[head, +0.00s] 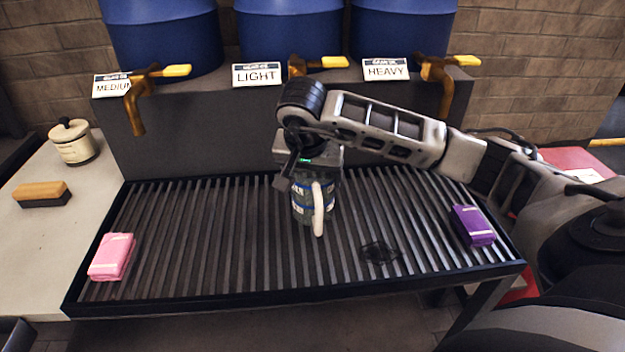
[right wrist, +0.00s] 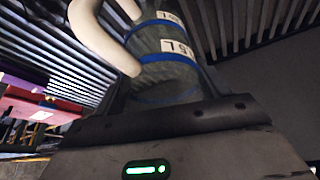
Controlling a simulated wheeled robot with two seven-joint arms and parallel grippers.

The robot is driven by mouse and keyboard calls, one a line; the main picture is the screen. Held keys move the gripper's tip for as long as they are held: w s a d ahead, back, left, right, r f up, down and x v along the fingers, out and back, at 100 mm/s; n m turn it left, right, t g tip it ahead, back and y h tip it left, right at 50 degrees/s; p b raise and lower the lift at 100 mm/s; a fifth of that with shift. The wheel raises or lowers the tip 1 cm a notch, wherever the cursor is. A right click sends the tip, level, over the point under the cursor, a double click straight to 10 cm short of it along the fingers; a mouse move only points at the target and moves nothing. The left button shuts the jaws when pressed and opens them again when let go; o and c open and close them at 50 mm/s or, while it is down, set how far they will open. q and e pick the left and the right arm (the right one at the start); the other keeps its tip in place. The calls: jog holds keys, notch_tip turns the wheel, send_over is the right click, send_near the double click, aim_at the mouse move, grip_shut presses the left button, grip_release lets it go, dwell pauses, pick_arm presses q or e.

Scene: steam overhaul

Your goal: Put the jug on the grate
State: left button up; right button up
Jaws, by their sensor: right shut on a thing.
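The jug (head: 301,203) is dark and see-through, with blue bands, white labels and a pale handle. In the head view it is upright at the middle of the slatted grate (head: 215,240), below the spout of the "LIGHT" barrel. I cannot tell whether its base touches the slats. My right gripper (head: 308,172) is shut on the jug near its top, coming from above. The jug with its handle also fills the upper middle of the right wrist view (right wrist: 165,65). My left gripper is not in view.
A pink package (head: 111,257) lies on the grate's left end and a purple one (head: 473,226) on its right. Three blue barrels (head: 290,30) with brass taps stand behind. A brush (head: 41,193) and a lidded pot (head: 74,145) sit on the left counter.

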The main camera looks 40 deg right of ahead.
jog(key=shift+f, duration=0.7)
jog(key=shift+f, duration=0.15)
jog(key=o, duration=1.4)
